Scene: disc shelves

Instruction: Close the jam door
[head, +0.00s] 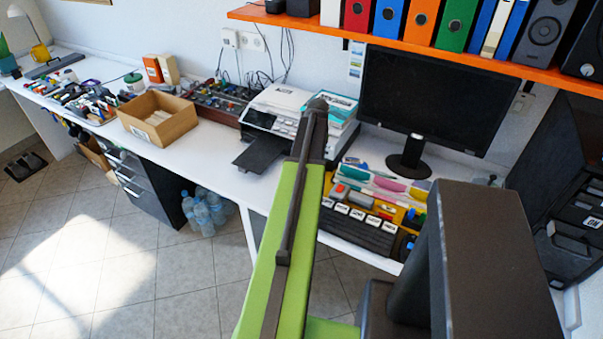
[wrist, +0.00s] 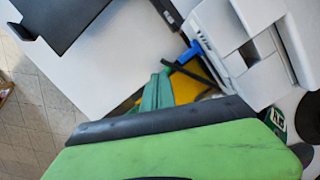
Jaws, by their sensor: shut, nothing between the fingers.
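The white printer (head: 285,108) stands on the white desk, left of the monitor, with a dark flat tray (head: 262,153) sticking out of its front. In the wrist view, a white machine with grey panels (wrist: 250,65) is at the upper right and the dark tray (wrist: 65,20) at the upper left. I cannot tell which panel is the jam door, nor whether it stands open. My green arm reaches up toward the printer's right side in the head view and hides part of it.
A monitor (head: 425,100) stands right of the printer under an orange shelf (head: 420,45) of binders. A yellow organiser and dark rack (head: 355,228) sit at the desk's front. A cardboard box (head: 158,118) is farther left. The desk beside the dark tray is clear.

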